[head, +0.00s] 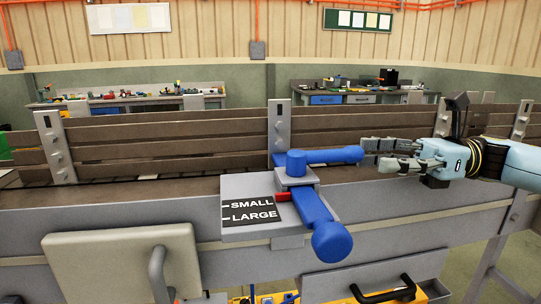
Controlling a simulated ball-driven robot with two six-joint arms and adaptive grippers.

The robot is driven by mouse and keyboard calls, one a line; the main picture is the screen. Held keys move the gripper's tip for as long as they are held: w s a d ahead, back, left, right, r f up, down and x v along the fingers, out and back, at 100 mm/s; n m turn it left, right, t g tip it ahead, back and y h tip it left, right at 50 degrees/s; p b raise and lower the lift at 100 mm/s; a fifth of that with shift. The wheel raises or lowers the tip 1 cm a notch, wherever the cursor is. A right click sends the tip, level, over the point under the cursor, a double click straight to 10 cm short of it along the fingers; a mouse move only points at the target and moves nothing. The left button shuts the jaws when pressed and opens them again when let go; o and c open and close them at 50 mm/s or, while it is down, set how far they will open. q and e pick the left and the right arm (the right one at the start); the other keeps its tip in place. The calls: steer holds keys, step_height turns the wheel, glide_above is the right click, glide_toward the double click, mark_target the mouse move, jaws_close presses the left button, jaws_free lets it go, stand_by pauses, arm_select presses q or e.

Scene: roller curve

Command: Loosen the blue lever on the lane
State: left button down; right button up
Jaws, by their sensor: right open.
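A blue lever (335,156) sits on top of a grey block on the lane (120,197), its hub at the left and its handle pointing right, about level. Below it a second blue arm (313,206) slopes down to the front and ends in a round knob. My right gripper (371,153) comes in from the right, open, with its fingertips at the tip of the lever's handle. I cannot tell whether they touch it. My left gripper is not in view.
A plate marked SMALL and LARGE (250,210) lies left of the lever, with a red pointer (283,197) beside it. Upright grey brackets (279,128) stand along the brown boards behind. A beige panel with a handle (125,268) is at the front left. Workbenches stand at the back.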

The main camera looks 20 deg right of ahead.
mark_target(328, 150)
steer(key=shift+w+r+n+g, duration=0.15)
steer(key=shift+r+n+g, duration=0.15)
steer(key=shift+r, duration=0.2)
steer(key=shift+d+r+h, duration=0.2)
steer(key=shift+h, duration=0.1)
steer(key=x, duration=0.3)
steer(key=p+x, duration=0.1)
steer(key=x, duration=0.2)
steer(key=p+x, duration=0.1)
steer(key=x, duration=0.2)
steer(key=shift+w+r, duration=0.15)
steer(key=shift+r, duration=0.15)
steer(key=shift+w+a+f+p, duration=0.2)
steer(key=shift+a+p, duration=0.25)
steer(key=shift+a, duration=0.25)
jaws_close()
